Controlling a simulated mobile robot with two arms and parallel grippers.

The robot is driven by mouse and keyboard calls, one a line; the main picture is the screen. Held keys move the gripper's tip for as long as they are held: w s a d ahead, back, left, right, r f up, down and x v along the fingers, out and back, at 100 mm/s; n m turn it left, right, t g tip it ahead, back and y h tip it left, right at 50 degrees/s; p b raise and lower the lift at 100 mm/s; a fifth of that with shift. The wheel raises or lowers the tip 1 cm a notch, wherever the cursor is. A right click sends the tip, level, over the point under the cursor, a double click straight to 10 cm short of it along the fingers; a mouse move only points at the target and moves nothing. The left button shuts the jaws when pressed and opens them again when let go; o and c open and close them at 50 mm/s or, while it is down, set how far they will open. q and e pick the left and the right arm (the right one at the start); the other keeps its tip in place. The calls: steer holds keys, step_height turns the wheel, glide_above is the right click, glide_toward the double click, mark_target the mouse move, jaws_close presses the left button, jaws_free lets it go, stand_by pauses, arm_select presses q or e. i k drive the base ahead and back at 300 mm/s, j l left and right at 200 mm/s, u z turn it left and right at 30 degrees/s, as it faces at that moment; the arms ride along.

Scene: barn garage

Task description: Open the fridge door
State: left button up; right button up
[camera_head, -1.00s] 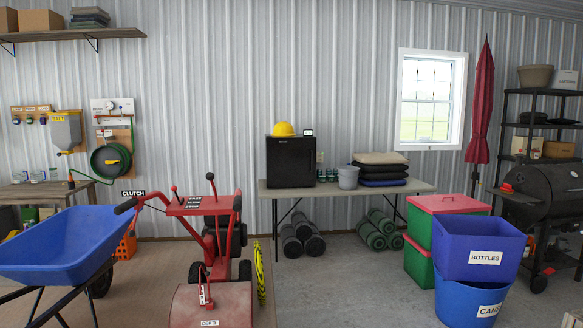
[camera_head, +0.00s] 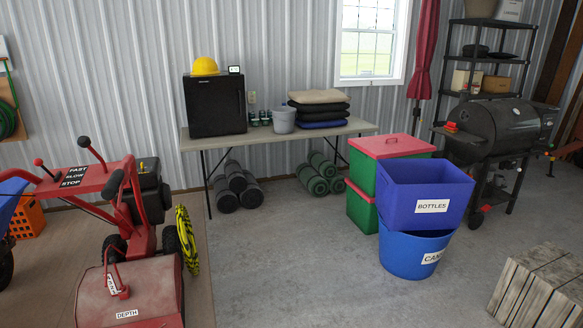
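A small black fridge (camera_head: 217,106) stands on the left end of a folding table (camera_head: 275,137) against the corrugated wall. Its front door faces me and looks shut. A yellow hard hat (camera_head: 204,66) and a small display device (camera_head: 235,70) sit on top of it. Neither of my grippers is in view.
A red tiller (camera_head: 125,225) stands at left front, before the table's left side. A blue bottles bin (camera_head: 425,195), a cans tub (camera_head: 415,253) and green boxes (camera_head: 398,148) stand at right. A wooden crate (camera_head: 540,285) lies at lower right. Bare floor (camera_head: 290,250) lies between.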

mark_target(216, 104)
steer(key=i+z, duration=0.1)
steer(key=i, duration=2.3)
